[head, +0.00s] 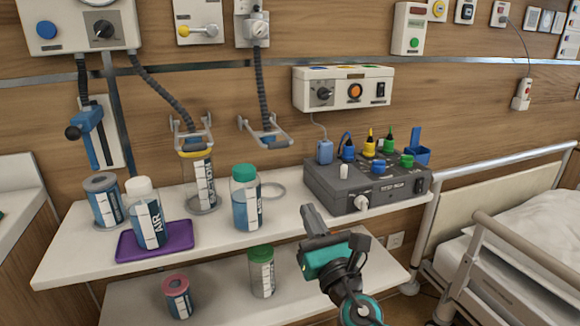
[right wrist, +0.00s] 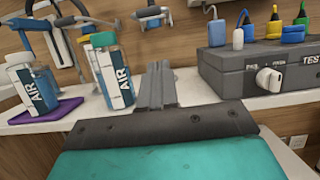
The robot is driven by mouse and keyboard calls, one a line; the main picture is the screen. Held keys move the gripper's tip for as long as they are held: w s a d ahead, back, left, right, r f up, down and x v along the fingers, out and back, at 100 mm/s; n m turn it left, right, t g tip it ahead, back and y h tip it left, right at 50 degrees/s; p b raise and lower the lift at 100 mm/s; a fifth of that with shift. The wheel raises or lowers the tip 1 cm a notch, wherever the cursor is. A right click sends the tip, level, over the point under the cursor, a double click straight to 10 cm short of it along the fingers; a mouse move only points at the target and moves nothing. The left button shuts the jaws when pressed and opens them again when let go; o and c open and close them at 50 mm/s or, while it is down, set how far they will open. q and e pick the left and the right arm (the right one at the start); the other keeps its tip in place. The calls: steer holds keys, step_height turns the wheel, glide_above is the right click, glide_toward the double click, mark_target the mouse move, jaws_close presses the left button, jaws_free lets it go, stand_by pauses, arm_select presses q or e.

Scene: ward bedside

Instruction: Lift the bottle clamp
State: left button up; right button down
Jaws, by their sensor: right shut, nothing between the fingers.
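Two grey metal bottle clamps hang on dark ribbed hoses from the wall. The left clamp (head: 191,134) sits at the neck of a yellow-collared bottle (head: 199,182) standing on the shelf; whether it grips it I cannot tell. The right clamp (head: 264,132) hangs empty above the shelf; it also shows in the right wrist view (right wrist: 151,14). My right gripper (head: 307,210) is shut and empty, over the shelf's front edge, below and right of the clamps and apart from them. Its closed fingers show in the right wrist view (right wrist: 157,84). My left gripper is not in view.
On the shelf (head: 80,262) stand a green-capped bottle (head: 246,200), a white-capped bottle (head: 149,215) on a purple tray (head: 127,248), a grey-lidded jar (head: 104,202) and a dark test box (head: 350,188). A bed rail (head: 515,236) is at right. A lower shelf holds two jars.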

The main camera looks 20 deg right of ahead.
steer(key=x, duration=1)
steer(key=shift+w+p, duration=0.1)
steer(key=shift+p, duration=0.2)
arm_select(q)
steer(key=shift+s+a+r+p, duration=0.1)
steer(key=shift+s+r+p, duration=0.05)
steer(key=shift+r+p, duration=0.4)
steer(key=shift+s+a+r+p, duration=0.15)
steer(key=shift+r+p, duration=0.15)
steer(key=shift+p, duration=0.3)
arm_select(e)
steer(key=r, duration=0.1)
steer(key=w+r, duration=0.1)
steer(key=r, duration=0.1)
steer(key=shift+w+r, duration=0.25)
steer(key=shift+w, duration=0.05)
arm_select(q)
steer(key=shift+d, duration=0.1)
